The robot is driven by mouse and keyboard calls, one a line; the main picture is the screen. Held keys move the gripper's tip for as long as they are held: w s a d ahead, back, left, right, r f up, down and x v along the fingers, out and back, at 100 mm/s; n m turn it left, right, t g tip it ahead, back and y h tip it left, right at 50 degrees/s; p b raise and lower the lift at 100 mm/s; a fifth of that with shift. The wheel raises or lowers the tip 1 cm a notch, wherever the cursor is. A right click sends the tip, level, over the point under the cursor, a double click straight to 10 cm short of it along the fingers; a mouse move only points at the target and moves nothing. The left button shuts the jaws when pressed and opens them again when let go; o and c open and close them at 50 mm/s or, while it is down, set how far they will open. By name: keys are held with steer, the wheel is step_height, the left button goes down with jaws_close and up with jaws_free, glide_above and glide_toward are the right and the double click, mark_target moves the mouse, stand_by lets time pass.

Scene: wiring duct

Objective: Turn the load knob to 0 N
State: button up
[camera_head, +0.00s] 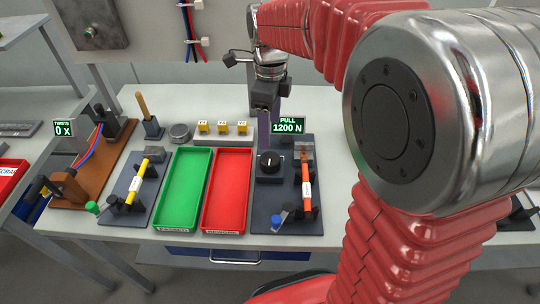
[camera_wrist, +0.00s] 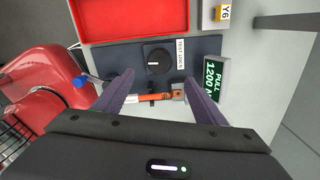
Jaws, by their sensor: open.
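The load knob (camera_head: 269,161) is a round black dial with a white mark, on the dark pull-test plate (camera_head: 262,215). In the wrist view the knob (camera_wrist: 158,62) sits ahead of and between my fingertips. The lit display (camera_head: 288,125) reads PULL 1200 N; it also shows in the wrist view (camera_wrist: 213,82). My gripper (camera_wrist: 160,76) is open and empty, its two purple fingers spread wide. In the head view my gripper (camera_head: 268,140) points down just behind and above the knob. I cannot tell its exact height above the plate.
A red tray (camera_head: 228,190) and a green tray (camera_head: 186,190) lie to the left. Yellow labelled blocks (camera_head: 222,127) stand behind them.

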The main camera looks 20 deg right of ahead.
mark_target(270, 157)
step_height(270, 157, down, 12)
steer(key=shift+f, duration=0.1)
stand_by(0.5)
steer(key=shift+c, duration=0.6)
steer(key=c, duration=0.9)
